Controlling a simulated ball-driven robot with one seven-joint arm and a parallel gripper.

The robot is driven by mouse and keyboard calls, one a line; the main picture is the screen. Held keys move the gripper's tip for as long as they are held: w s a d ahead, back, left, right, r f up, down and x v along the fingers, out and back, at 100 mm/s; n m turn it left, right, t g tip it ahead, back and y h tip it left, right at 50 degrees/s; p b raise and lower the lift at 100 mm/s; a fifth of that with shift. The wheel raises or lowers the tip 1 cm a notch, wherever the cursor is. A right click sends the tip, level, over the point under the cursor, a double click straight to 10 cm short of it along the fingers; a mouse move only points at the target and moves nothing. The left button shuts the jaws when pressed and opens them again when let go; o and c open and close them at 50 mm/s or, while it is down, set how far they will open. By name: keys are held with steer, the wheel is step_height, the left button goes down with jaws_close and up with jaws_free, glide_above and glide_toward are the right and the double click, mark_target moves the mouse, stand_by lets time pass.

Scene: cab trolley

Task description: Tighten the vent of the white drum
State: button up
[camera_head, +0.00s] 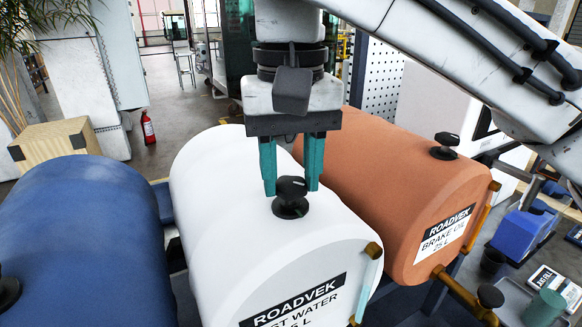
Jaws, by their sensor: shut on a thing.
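The white drum (225,215) lies on its side in the middle, with a label reading ROADVEK and partly "WATER". Its black vent knob (290,205) stands on top near the front end. My gripper (291,187) points straight down over the vent, with one teal finger on each side of the knob's upper part. The fingers are shut on the vent. The wide lower base of the vent shows below the fingertips.
A blue drum (85,235) lies to the left and an orange drum (400,190) to the right, with its own black vent (445,145). A wooden crate (55,147) stands behind the blue drum. A teal cup (544,308) and a blue container (524,232) are at lower right.

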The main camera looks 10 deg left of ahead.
mark_target(290, 182)
steer(key=m, duration=0.3)
steer(key=shift+m, duration=2.2)
steer(key=o, duration=1.1)
steer(key=shift+c, duration=0.2)
step_height(290, 182, up, 11)
steer(key=shift+f+b, duration=0.15)
steer(key=shift+b, duration=0.25)
